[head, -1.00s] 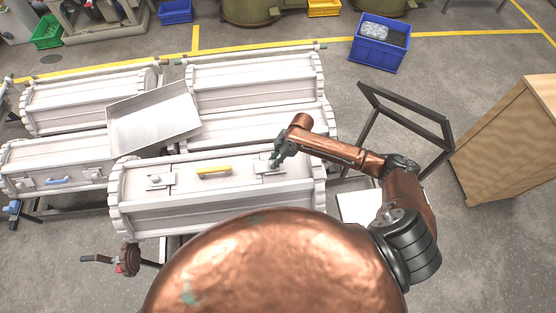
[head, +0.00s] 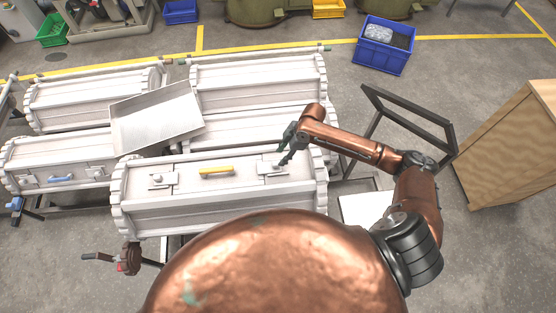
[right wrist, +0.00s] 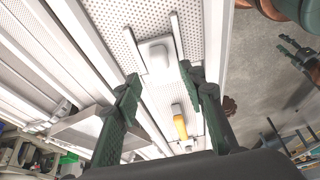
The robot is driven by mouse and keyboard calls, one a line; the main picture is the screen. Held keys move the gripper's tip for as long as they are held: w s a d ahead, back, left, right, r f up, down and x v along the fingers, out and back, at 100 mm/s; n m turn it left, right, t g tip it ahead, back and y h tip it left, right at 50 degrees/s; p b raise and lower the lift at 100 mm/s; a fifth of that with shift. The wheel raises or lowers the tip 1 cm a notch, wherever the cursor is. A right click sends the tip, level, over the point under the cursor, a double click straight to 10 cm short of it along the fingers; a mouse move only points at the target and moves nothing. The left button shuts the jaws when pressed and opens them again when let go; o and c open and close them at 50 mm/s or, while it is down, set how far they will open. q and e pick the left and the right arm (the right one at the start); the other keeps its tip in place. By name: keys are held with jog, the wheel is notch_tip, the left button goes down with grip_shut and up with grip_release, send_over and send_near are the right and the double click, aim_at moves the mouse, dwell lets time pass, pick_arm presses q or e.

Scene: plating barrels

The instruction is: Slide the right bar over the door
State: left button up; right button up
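The front white barrel (head: 220,210) has a door with a yellow handle (head: 216,170) in the middle. The right bar (head: 270,169) is a pale plate at the door's right end. The left bar (head: 160,180) is at its left end. My right gripper (head: 284,158) is just above the right bar. In the right wrist view, the fingers of my right gripper (right wrist: 160,82) are apart, with the bar's pale knob (right wrist: 157,55) beyond the gap between them; contact is unclear. A dark gripper, apparently my left (right wrist: 296,52), shows at that view's right edge; its opening is unclear.
More white barrels stand behind and to the left, with a grey metal tray (head: 158,118) lying across them. A dark frame (head: 408,118) and a wooden cabinet (head: 515,145) stand at right. A blue crate (head: 383,52) is on the floor behind.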

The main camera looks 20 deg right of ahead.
jog(key=v, duration=0.5)
jog(key=shift+d+r, duration=0.1)
jog(key=shift+r, duration=0.25)
